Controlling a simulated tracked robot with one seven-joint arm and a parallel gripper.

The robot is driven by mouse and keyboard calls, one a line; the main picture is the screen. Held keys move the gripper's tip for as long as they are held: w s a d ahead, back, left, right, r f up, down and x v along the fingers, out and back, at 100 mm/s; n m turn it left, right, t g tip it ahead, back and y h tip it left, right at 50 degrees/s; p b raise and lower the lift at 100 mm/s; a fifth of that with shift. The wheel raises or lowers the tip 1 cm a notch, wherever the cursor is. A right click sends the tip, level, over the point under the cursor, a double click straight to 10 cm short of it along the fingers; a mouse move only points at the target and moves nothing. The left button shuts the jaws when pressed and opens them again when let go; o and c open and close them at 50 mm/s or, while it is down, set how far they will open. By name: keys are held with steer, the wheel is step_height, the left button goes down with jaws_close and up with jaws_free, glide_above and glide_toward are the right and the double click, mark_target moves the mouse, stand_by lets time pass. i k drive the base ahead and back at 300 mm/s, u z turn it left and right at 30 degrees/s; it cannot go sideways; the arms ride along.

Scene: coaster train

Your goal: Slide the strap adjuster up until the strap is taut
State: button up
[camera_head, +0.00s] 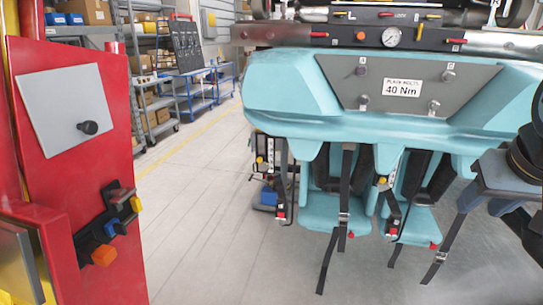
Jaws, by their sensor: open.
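Dark straps hang from the light blue seat unit of the coaster train (400,118). The middle strap (329,260) hangs below the seat edge, with a metal strap adjuster (343,217) partway along it. Another strap (451,233) slants down at the right, with a metal adjuster (441,256) near its lower end. My gripper (482,205) is at the right edge, open, close to the top of this right strap. I cannot tell whether it touches the strap. My arm and the picture edge hide part of this area.
A red cabinet (85,190) with a grey plate and a small latch panel (108,225) stands close on the left. A grey plate (402,83) with bolts is on the train. Shelves (145,70) stand far left. The floor (200,190) between is clear.

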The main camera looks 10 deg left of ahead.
mark_target(259, 158)
steer(key=k, duration=0.65)
steer(key=u, duration=0.35)
steer(key=i, duration=1.75)
steer(key=z, duration=0.2)
